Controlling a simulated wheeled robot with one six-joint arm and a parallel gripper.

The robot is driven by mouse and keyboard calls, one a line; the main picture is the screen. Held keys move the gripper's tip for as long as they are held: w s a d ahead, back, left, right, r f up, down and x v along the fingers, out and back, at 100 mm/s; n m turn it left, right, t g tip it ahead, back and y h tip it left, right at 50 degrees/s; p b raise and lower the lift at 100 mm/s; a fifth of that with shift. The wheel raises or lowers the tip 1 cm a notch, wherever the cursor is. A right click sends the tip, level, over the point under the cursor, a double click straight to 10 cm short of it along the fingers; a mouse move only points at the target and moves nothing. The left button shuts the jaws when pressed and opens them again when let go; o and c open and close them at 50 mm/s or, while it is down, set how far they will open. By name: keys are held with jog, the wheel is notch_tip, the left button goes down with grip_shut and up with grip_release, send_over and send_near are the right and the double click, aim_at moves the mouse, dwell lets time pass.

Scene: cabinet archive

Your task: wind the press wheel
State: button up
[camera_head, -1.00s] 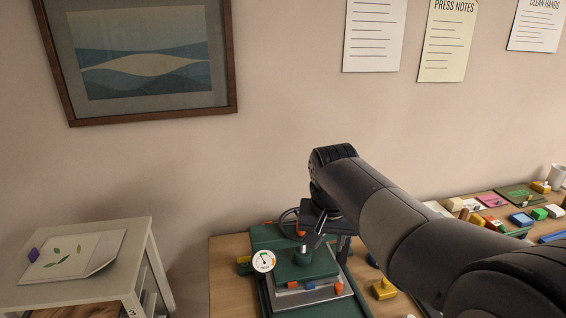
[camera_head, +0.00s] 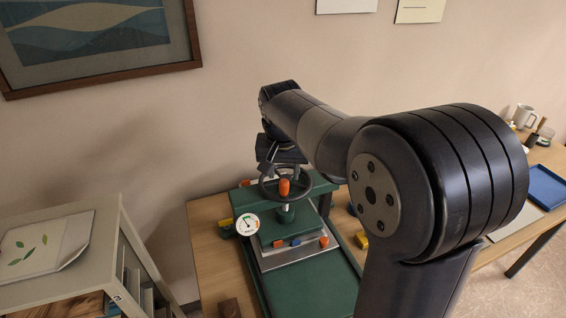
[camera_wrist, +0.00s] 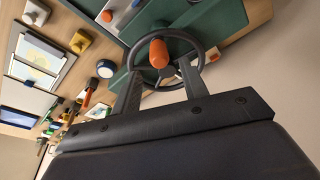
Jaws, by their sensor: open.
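The green press (camera_head: 308,187) stands on the wooden table, with a dark wheel (camera_head: 270,196) on top. The wheel has an upright orange handle (camera_head: 284,187) and also shows in the wrist view (camera_wrist: 196,53). A round white gauge (camera_head: 247,223) sits at the press's left front. My gripper (camera_head: 279,168) is above the wheel's back side. In the wrist view my gripper (camera_wrist: 160,92) is open, its two fingers reaching towards the wheel rim, with the orange handle (camera_wrist: 159,53) beyond and between them. I cannot tell whether the fingers touch the rim.
A grey shelf unit (camera_head: 108,225) with a leaf-print sheet stands at the left. Small orange and blue pieces lie at the press plate's front edge.

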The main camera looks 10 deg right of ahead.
aim_at(284, 181)
jog(key=shift+b+x, duration=1.2)
jog(key=shift+x, duration=0.9)
jog(key=shift+f, duration=0.2)
jog(key=shift+c, duration=0.3)
jog(key=c, duration=0.7)
